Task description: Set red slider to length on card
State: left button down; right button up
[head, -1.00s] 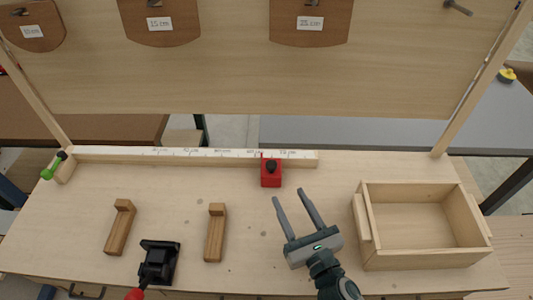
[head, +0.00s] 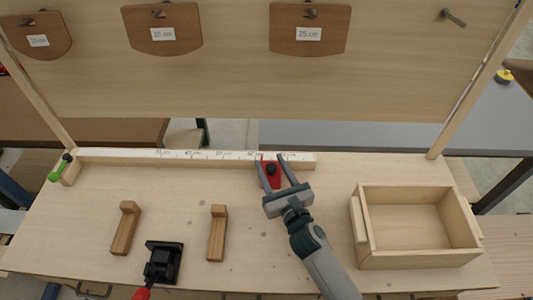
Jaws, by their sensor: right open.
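The red slider (head: 270,174), a block with a black knob, sits on the pale wooden rail (head: 205,158) with printed length marks, towards the rail's right end. My right gripper (head: 270,159) is open, with one finger on each side of the slider; I cannot tell whether they touch it. Brown cards hang on the back board: a left one (head: 38,41), a middle one (head: 162,34) and a right one (head: 296,34). The right card appears to read 25 cm; the others are hard to read. My left gripper is not in view.
An open wooden box (head: 413,228) stands at the right. Two L-shaped wooden blocks, one at the left (head: 124,230) and one nearer the middle (head: 217,235), stand beside a black clamp (head: 162,262) with a red handle. A green-handled part (head: 59,170) is at the rail's left end.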

aim_at(266, 163)
jog(key=shift+p+x, duration=0.3)
jog(key=shift+x, duration=1.65)
